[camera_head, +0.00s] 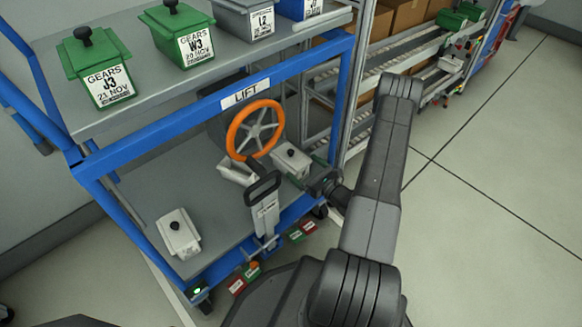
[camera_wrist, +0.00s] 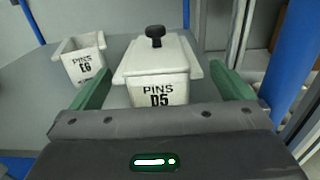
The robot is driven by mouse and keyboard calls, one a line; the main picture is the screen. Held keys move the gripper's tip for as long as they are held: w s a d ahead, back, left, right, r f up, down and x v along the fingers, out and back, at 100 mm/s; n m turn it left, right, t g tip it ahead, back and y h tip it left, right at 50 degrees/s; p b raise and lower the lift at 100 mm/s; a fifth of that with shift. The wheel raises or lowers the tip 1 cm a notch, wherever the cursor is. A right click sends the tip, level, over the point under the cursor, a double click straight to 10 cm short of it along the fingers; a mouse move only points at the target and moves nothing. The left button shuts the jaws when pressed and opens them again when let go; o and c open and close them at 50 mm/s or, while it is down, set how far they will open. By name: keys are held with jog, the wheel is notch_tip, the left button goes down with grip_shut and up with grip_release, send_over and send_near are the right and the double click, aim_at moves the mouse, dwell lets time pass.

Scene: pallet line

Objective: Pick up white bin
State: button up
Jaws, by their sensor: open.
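A white lidded bin marked PINS D5 with a black knob (camera_wrist: 158,88) stands upright on the lower shelf. In the head view it is the white bin (camera_head: 291,162) right of the orange wheel. My gripper's green fingers (camera_wrist: 163,78) are open, one on each side of this bin, with gaps visible; I cannot tell how far the tips reach along it. In the head view my gripper (camera_head: 313,174) is partly hidden at the bin's right. A lidless white PINS bin (camera_wrist: 84,66) stands to the left, also partly visible in the head view (camera_head: 236,174). Another lidded white bin (camera_head: 178,233) stands at the shelf's front left.
The blue-framed lift cart (camera_head: 130,148) has a blue post (camera_wrist: 290,58) close on the right and an upper shelf holding green GEARS bins (camera_head: 183,38) and a grey L2 bin (camera_head: 248,20). An orange handwheel (camera_head: 234,140) stands near. Open floor (camera_head: 490,180) lies right.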

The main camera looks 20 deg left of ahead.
aim_at(296, 161)
jog(key=b+x, duration=0.1)
jog(key=x, duration=0.3)
jog(key=shift+a+f, duration=0.15)
jog(key=shift+a, duration=0.2)
jog(key=c, duration=1.4)
